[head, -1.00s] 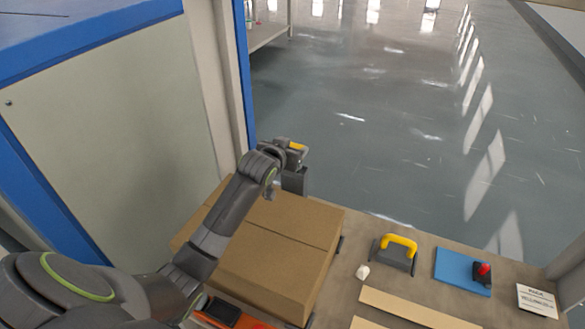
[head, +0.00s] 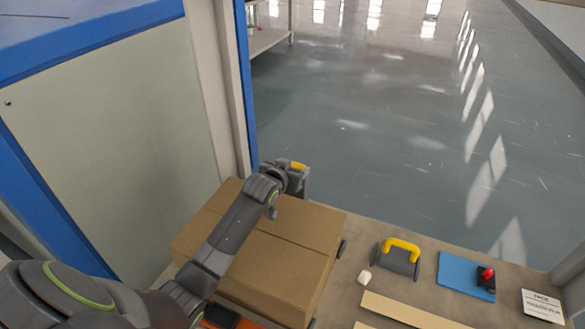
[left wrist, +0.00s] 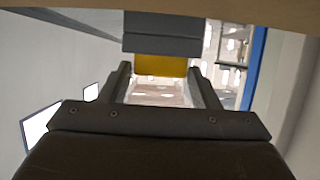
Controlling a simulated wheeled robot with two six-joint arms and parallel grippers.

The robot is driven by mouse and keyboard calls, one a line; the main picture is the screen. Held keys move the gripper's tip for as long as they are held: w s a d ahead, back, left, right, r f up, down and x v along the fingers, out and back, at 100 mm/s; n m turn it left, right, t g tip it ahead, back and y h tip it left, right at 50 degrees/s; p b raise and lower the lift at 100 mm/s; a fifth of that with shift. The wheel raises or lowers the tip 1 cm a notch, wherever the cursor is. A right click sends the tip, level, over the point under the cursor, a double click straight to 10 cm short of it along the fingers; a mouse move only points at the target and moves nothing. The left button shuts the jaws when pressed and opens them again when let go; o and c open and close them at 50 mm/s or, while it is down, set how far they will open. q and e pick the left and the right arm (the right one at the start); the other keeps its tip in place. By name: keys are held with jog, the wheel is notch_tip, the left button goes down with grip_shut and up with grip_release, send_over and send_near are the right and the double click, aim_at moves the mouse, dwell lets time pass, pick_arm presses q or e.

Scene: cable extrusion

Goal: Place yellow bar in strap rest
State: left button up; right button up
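My left gripper (head: 292,178) is beyond the far right part of a cardboard box, at the table's far edge. It is shut on the yellow bar (head: 298,166), whose yellow part shows beside a dark grey block in the head view. In the left wrist view the yellow bar (left wrist: 160,66) lies between the two fingers, with the grey block above it. The lower part of what I hold is partly hidden by the gripper. I cannot make out a strap rest for certain. My right gripper is not in view.
The cardboard box (head: 268,258) fills the near left of the table (head: 350,300). To its right are a yellow-handled grey tool (head: 400,255), a small white piece (head: 364,277), flat tan strips (head: 400,312), a blue mat (head: 463,262) with a red-topped black device (head: 487,277), and a printed card (head: 542,305).

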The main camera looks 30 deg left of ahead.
pick_arm(q)
jog(key=shift+o, duration=1.4)
jog(key=shift+r, duration=0.15)
jog(key=shift+s+r, duration=0.1)
jog(key=shift+s, duration=0.05)
jog(key=p+v, duration=0.2)
jog(key=v, duration=0.9)
jog(key=shift+s+p, duration=0.1)
jog(key=shift+p, duration=0.2)
jog(key=shift+s+r, duration=0.1)
jog(key=shift+s, duration=0.15)
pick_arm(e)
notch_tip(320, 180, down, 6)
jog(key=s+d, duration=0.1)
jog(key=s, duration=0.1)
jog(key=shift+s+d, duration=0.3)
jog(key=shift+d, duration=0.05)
